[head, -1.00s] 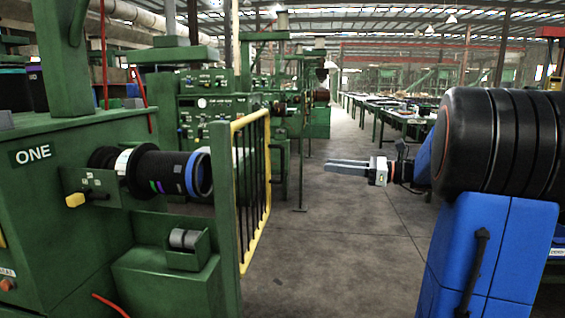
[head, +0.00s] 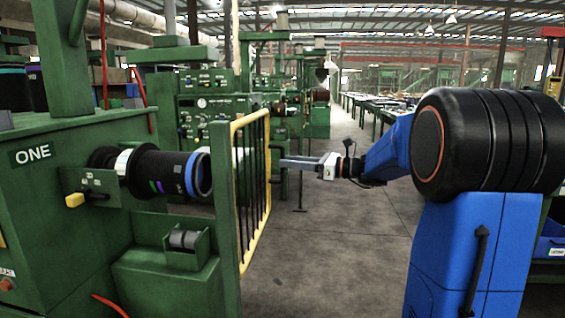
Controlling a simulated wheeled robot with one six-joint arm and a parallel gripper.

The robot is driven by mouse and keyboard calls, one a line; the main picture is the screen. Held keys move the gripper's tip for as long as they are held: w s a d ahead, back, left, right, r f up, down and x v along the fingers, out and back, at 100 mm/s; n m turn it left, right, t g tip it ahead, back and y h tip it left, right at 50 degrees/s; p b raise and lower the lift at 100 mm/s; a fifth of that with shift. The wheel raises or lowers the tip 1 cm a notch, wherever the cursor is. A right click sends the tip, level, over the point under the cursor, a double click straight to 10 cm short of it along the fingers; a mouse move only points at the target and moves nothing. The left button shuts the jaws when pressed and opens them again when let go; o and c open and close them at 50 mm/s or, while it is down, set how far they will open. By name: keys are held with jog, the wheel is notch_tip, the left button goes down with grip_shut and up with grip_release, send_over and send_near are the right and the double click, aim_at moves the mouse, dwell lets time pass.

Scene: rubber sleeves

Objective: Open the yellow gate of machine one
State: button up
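Machine one (head: 90,140) is the green machine on the left with a "ONE" label. Its yellow gate (head: 262,240), a yellow frame with dark upright bars, stands beside a green post (head: 224,190), to the right of the machine's roller. My gripper (head: 285,162) points left at the height of the gate's upper half, and its fingertips show close to the gate's right-hand edge. I cannot tell whether they touch it. The fingers appear side-on, so the gap between them is unclear.
A black roller with coloured sleeves (head: 170,172) sticks out from machine one behind the post. More green machines (head: 212,110) line the left side. Tables (head: 375,105) stand far back on the right. The grey floor (head: 345,240) right of the gate is clear.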

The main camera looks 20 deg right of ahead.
jog(key=shift+x, duration=1.5)
grip_shut()
jog(key=shift+d, duration=0.1)
